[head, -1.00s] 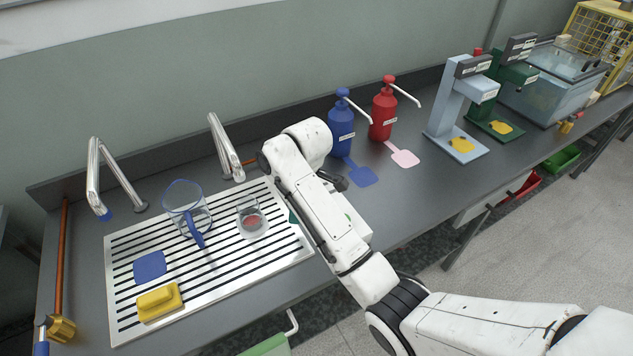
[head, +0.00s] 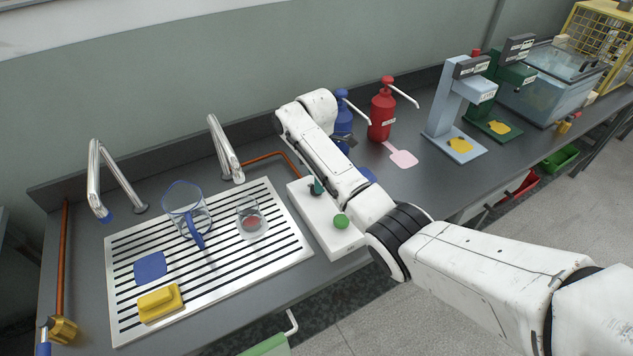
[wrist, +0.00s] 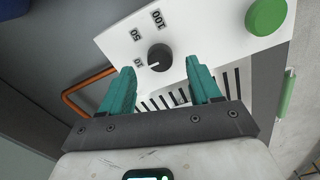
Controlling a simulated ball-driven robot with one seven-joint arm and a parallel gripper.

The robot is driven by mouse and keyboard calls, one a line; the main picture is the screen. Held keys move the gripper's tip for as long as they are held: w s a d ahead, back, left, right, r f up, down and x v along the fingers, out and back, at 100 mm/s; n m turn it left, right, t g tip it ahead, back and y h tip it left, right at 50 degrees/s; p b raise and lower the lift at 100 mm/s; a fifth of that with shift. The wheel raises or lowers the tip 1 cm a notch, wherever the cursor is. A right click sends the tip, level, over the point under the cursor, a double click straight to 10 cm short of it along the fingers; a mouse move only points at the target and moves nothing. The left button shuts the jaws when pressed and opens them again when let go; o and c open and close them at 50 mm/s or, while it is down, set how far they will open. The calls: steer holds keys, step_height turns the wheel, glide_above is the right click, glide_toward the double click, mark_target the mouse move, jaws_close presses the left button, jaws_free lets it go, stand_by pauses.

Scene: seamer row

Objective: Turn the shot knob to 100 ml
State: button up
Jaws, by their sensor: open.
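The shot knob (wrist: 159,57) is a round black dial with a white pointer mark, on a white dosing box (head: 335,240). In the wrist view the labels 10, 50 and 100 stand around it, and its pointer appears turned toward the 10 label. My gripper (wrist: 163,76) is open, with its two teal fingers apart and nothing between them. In the picture the fingertips lie just below the knob, one to each side; I cannot tell their height above the box. In the head view the knob is hidden or too small to make out.
A green button (head: 341,221) sits on the same box, near its front end. Left of the box is a slatted drainer (head: 285,255) with a blue-handled jug (head: 187,208) and a beaker (head: 250,219). An orange pipe (head: 270,157) runs behind. Blue and red pump bottles (head: 382,115) stand beyond.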

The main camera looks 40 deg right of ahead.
steer(key=shift+f, duration=1.6)
steer(key=c, duration=1)
steer(key=shift+c, duration=0.2)
